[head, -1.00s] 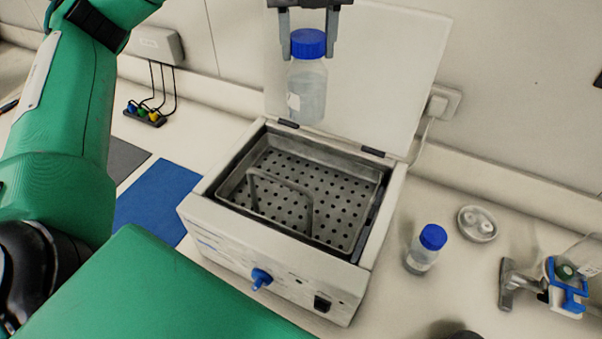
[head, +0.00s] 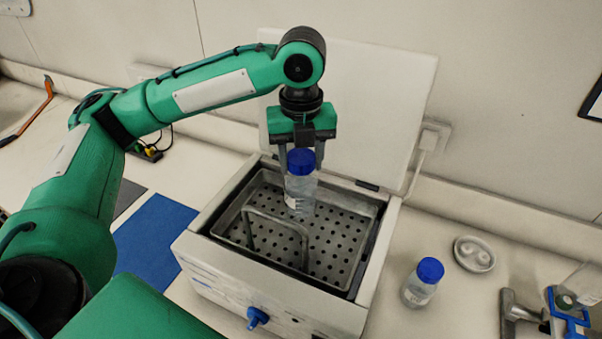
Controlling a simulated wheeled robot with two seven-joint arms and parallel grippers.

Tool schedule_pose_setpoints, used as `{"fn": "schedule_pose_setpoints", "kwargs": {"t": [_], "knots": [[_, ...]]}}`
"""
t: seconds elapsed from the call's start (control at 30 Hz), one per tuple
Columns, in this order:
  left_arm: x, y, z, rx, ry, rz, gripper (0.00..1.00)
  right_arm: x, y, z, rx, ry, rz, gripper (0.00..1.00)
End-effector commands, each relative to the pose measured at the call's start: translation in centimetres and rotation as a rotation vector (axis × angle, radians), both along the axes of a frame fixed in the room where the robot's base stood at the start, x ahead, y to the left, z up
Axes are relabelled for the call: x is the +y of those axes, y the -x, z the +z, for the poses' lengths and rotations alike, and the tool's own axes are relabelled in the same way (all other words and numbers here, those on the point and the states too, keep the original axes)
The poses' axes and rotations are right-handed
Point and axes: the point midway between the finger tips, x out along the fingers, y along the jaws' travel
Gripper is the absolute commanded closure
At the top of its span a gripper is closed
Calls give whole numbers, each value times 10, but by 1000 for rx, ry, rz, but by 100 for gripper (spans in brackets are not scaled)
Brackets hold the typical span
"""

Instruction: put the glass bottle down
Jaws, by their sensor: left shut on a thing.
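The glass bottle (head: 300,190) is clear with a blue cap and a white label. My left gripper (head: 302,158) is shut on it near the cap and points down. The bottle is upright, over the back part of the open bath (head: 186,246), which has a perforated metal tray (head: 335,236) inside. Its bottom appears at or just above the tray; I cannot tell whether it touches. A metal handle (head: 274,222) stands in the tray in front of the bottle. My right gripper is not in view.
A second blue-capped bottle (head: 420,284) stands on the bench right of the bath. A round metal dish (head: 474,254) and a clamp stand (head: 514,318) are near it. The raised lid (head: 385,100) is behind my gripper. A blue mat (head: 158,236) lies to the left.

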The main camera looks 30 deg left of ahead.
Motion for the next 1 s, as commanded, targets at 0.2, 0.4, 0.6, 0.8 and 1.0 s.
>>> {"fn": "schedule_pose_setpoints", "kwargs": {"t": [0.2, 0.4, 0.6, 0.8, 1.0], "knots": [[0, 1, -15, 1, 0, -1, 100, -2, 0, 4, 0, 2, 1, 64], [0, 1, -43, 1, -1, 0, 100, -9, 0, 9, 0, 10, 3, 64], [0, 0, -46, -1, 0, -1, 100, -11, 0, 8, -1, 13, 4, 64], [0, 1, -49, 1, 0, -1, 51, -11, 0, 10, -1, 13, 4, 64], [0, 0, -49, 0, 0, -1, 31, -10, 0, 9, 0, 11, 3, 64]]}}
